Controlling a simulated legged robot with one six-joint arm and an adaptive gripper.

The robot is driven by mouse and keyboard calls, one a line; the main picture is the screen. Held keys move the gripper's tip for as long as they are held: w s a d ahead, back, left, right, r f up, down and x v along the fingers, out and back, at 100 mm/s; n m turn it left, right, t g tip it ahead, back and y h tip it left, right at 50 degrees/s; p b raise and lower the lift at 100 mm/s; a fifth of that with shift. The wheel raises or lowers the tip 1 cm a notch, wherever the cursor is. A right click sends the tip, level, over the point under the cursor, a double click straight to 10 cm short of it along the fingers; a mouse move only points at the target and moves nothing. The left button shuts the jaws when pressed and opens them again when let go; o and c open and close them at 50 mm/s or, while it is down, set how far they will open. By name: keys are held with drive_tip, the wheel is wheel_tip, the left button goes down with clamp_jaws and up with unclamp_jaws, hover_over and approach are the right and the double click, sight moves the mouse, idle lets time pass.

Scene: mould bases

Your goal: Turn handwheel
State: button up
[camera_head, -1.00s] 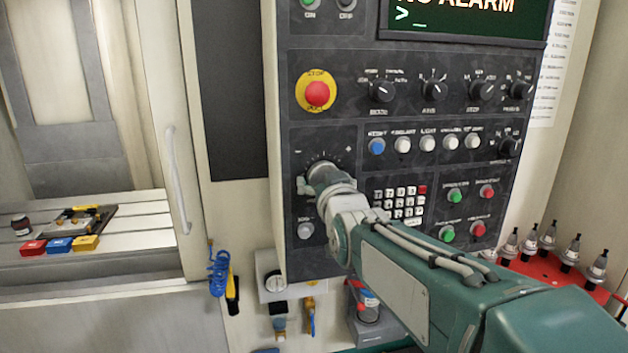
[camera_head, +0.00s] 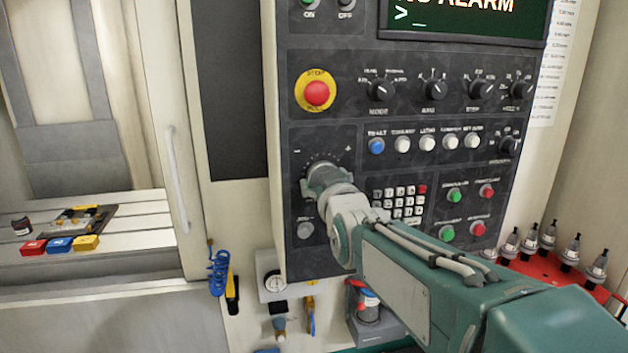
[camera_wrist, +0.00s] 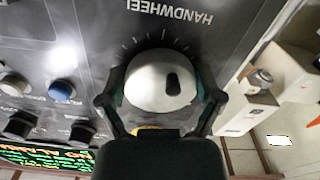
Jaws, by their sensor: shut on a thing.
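The handwheel (camera_wrist: 150,82) is a round, pale grey dial with a dark oval spot on its face, set in the dark control panel. In the wrist view it sits under the printed word HANDWHEEL, with tick marks around its edge. My gripper (camera_wrist: 160,100) is shut on it, with one dark finger against each side. In the head view my gripper (camera_head: 318,180) reaches the panel at the dial with the minus and plus marks. My own wrist hides the handwheel there.
A red stop button (camera_head: 317,93), a row of knobs and a keypad (camera_head: 398,203) surround the dial. A grey button (camera_head: 306,230) is just below it. A door handle (camera_head: 177,180) stands left. A red rack (camera_head: 540,268) of tool holders is at right.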

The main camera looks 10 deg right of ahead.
drive_tip(key=n, duration=0.6)
drive_tip(key=shift+d+n, duration=0.1)
drive_tip(key=shift+n, duration=0.2)
drive_tip(key=n, duration=0.6)
drive_tip(key=shift+f, duration=0.1)
idle(0.3)
drive_tip(key=o, duration=0.9)
drive_tip(key=shift+s, duration=0.1)
